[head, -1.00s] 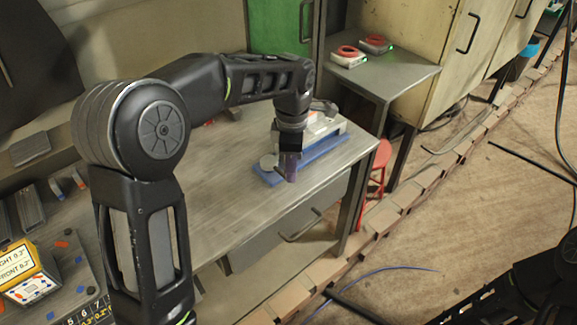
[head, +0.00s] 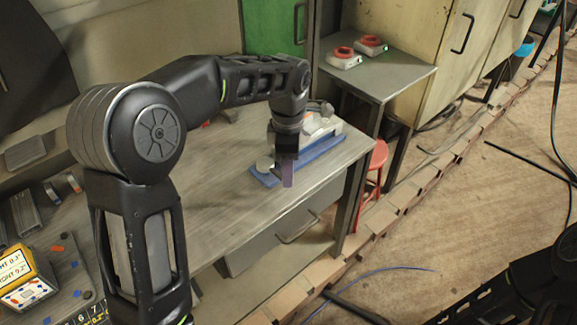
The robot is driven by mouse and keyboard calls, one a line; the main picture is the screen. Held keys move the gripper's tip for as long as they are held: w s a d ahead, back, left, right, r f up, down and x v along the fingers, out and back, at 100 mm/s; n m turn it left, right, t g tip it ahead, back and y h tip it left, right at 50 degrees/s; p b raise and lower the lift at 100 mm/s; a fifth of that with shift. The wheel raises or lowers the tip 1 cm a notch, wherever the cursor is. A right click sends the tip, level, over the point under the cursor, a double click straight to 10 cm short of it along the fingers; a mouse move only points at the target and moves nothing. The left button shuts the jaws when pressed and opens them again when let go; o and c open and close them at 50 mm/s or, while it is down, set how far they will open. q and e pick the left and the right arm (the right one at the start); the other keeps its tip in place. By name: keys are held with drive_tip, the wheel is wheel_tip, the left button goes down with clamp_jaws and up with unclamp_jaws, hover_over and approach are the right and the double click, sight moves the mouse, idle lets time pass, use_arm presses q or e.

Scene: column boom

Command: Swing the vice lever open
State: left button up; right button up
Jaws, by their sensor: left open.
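The vice stands on the workbench (head: 225,180) near its right end. It shows as a blue base (head: 322,147) with a pale grey body (head: 326,126) on it, partly hidden behind my left arm. My left gripper (head: 287,182) points down at the near side of the vice, over the left end of the blue base. It is open. A purple part shows at its fingertips, and I cannot tell whether this is the lever or part of the gripper. My right arm (head: 530,285) shows at the lower right; its gripper is out of view.
A side table (head: 400,77) at the back right carries two red-and-white devices (head: 344,58) with green lights. A red stool (head: 377,160) stands beside the bench. A yellow box (head: 25,275) and small loose parts lie at lower left. The bench's middle is clear.

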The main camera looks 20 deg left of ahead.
use_arm(q)
wheel_tip(320, 180, up, 8)
drive_tip(key=shift+f+b, duration=0.15)
drive_tip(key=shift+b, duration=0.15)
idle(0.5)
